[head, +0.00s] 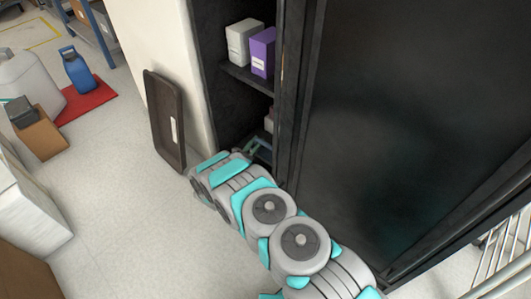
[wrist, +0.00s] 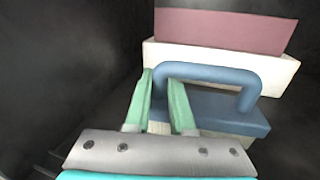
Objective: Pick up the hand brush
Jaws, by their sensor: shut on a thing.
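The hand brush (wrist: 222,108) has a blue block with a raised blue loop handle and a pale underside, and it shows in the wrist view. My gripper (wrist: 160,80) has its two green fingers shut on the left end of the loop handle. In the head view my gripper (head: 262,148) is at the low part of the dark cabinet's opening, mostly hidden by my arm and the cabinet's edge. I cannot tell whether the brush touches the surface below it.
Behind the brush stands a cream container (wrist: 215,58) with a maroon thing (wrist: 225,30) above it. A dark door (head: 400,120) is close on the right. A shelf above holds a white box (head: 243,42) and a purple box (head: 262,52). A dark tray (head: 160,120) leans outside left.

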